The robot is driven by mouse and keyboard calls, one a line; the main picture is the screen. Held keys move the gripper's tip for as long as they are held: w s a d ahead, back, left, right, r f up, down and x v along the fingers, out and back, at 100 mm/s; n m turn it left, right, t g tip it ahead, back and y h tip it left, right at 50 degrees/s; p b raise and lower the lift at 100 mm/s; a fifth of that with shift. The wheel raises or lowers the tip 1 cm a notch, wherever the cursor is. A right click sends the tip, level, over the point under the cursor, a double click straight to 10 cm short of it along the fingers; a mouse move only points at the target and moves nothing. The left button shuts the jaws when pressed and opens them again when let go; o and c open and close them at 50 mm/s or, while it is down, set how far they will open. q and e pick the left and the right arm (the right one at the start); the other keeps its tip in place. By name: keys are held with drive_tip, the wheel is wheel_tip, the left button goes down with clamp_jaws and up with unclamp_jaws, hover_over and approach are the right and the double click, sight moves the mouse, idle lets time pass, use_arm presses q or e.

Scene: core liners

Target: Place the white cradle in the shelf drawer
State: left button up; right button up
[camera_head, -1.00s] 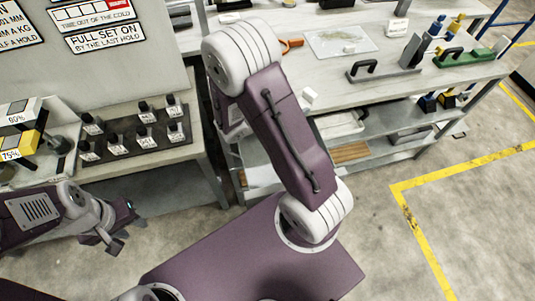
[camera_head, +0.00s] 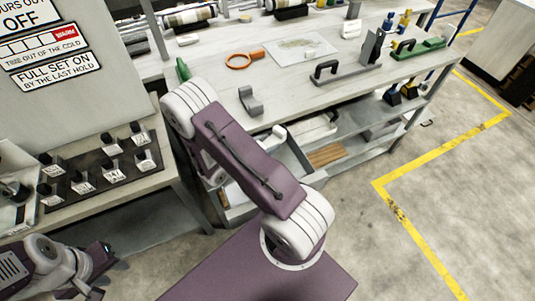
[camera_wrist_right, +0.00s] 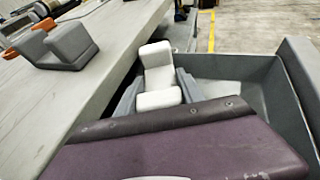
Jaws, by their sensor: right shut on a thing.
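The white cradle (camera_wrist_right: 158,72) is a white block with a raised back and front and a hollow between. My right gripper (camera_wrist_right: 158,90) is shut on it, with grey fingers at both sides, in the right wrist view. The cradle is over or just beside the open grey shelf drawer (camera_wrist_right: 298,82), below the tabletop's edge; its height above the drawer floor is unclear. In the head view a small white part of the cradle (camera_head: 278,132) shows beside my right arm, which hides the right gripper. My left gripper (camera_head: 107,274) is open and empty at the lower left.
A grey cradle (camera_head: 250,101) stands on the workbench top (camera_head: 215,72), near an orange magnifier ring (camera_head: 240,60). A grey handled tool (camera_head: 345,72) is further right. A side table with a dark block rack (camera_head: 100,170) is at left. The floor at right is clear.

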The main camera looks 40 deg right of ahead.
drive_tip(key=shift+f, duration=0.65)
wheel_tip(320, 180, down, 4)
drive_tip(key=shift+b, duration=0.45)
drive_tip(key=shift+f, duration=0.2)
drive_tip(key=shift+f, duration=0.2)
drive_tip(key=o, duration=1.3)
drive_tip(key=shift+o, duration=0.2)
